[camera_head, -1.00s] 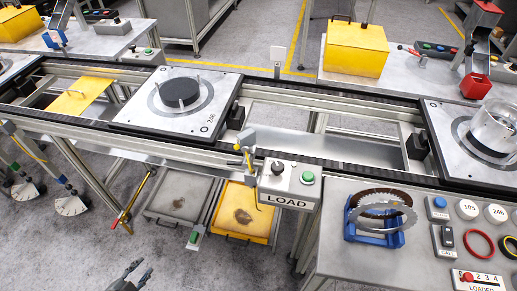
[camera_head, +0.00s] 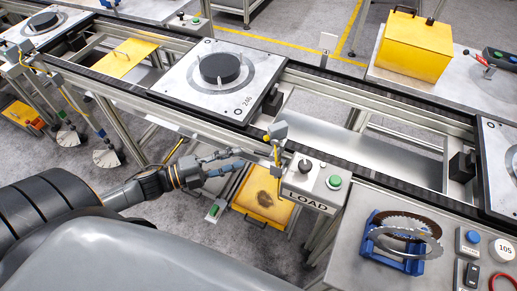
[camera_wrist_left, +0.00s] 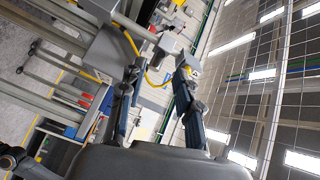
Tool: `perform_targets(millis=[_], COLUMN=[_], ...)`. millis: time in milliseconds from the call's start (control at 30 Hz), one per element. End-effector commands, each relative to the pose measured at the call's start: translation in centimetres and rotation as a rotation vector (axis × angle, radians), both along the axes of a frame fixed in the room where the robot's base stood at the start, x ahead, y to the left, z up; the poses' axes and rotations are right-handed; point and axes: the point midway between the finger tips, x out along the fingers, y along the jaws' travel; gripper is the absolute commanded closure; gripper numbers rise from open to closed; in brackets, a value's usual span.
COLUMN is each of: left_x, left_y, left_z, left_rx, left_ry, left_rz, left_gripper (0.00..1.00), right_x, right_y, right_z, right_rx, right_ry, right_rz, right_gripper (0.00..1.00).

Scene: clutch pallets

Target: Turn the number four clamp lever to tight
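My left gripper (camera_head: 238,159) reaches in from the left, in front of the conveyor frame beside the LOAD box (camera_head: 318,185). Its fingers are apart with nothing between them; the left wrist view also shows the spread fingers (camera_wrist_left: 158,78). A yellow rod lever (camera_head: 174,151) hangs from the frame just left of the gripper, its lower part hidden by my arm. Further left, levers with white fan-shaped plates (camera_head: 107,158) hang below the frame. I cannot read a number four on any lever. My right gripper is not in view.
A grey sensor with a yellow cable (camera_head: 277,133) stands close right of the gripper. A pallet with a black disc (camera_head: 220,68) sits on the conveyor above.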

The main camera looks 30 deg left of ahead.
Motion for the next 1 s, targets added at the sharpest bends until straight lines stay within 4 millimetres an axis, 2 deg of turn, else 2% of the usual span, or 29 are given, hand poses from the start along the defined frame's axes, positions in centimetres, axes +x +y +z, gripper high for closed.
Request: perform_targets(millis=[200,400,833,867,1000], left_x=[3.1,4.8,5.5,5.5,5.5], left_y=[-2.5,-4.1,-4.8,-4.8,-4.8], left_z=[0.2,0.0,-0.2,-0.2,-0.2], left_rx=[-0.002,-0.001,0.001,0.001,0.001], left_ry=[-0.002,0.000,0.002,0.002,0.002], left_rz=[0.001,0.001,0.000,0.000,0.000], left_gripper=[0.67,0.67,0.67,0.71,0.99], right_x=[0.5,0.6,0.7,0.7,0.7], right_y=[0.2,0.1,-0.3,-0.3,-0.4], right_z=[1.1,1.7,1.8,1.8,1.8], right_rx=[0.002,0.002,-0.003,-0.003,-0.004], right_ry=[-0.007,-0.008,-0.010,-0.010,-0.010], right_rz=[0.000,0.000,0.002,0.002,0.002], right_gripper=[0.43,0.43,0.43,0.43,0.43])
